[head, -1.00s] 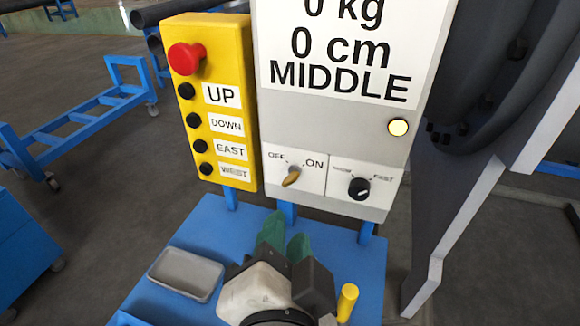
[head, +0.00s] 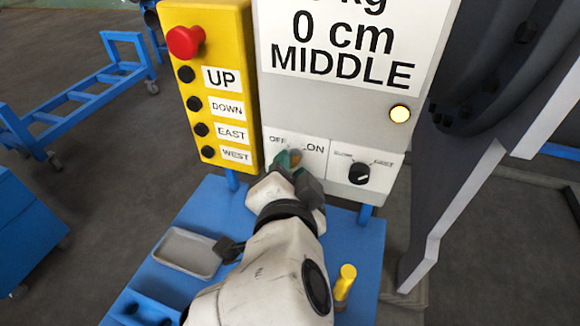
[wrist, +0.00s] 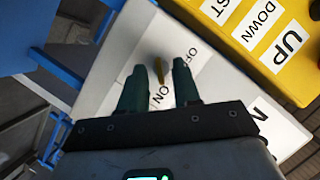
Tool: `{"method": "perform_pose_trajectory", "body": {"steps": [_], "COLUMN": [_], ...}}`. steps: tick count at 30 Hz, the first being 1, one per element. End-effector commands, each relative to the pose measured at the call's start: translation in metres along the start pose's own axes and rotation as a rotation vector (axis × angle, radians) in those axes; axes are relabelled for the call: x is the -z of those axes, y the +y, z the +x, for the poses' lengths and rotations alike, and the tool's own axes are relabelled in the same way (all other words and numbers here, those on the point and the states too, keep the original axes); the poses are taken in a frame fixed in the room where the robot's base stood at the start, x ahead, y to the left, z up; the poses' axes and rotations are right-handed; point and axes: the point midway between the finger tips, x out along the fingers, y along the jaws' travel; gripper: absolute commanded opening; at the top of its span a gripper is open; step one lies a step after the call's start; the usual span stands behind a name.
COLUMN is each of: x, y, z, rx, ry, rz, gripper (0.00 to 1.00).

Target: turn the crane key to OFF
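The crane key is a small brass-coloured key in the OFF/ON switch on the grey control panel (head: 385,80). In the head view it is mostly hidden behind my gripper (head: 287,161). In the wrist view the key (wrist: 158,71) stands just beyond and between the two green fingertips of my gripper (wrist: 159,76). The fingers are spread apart, with a gap on either side of the key. The OFF label (head: 277,139) is left of the key and the ON label (head: 315,148) is right of it. The exact key angle is hard to tell.
A yellow button box (head: 222,90) with a red stop button (head: 184,42) stands close left of the panel. A black speed knob (head: 359,174) is to the right of the key. Below are a blue table (head: 205,210), a grey tray (head: 188,252) and a yellow upright object (head: 346,280).

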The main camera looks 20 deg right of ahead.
Motion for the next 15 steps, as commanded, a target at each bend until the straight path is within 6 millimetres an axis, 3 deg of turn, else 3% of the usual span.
{"method": "perform_pose_trajectory", "body": {"steps": [8, 15], "x": [-0.0001, -0.0001], "y": [0.0001, 0.0001], "z": [0.0014, 0.0012], "rx": [0.0, 0.0], "ry": [0.0, 0.0], "rz": [0.0, 0.0], "gripper": [0.32, 0.09]}}
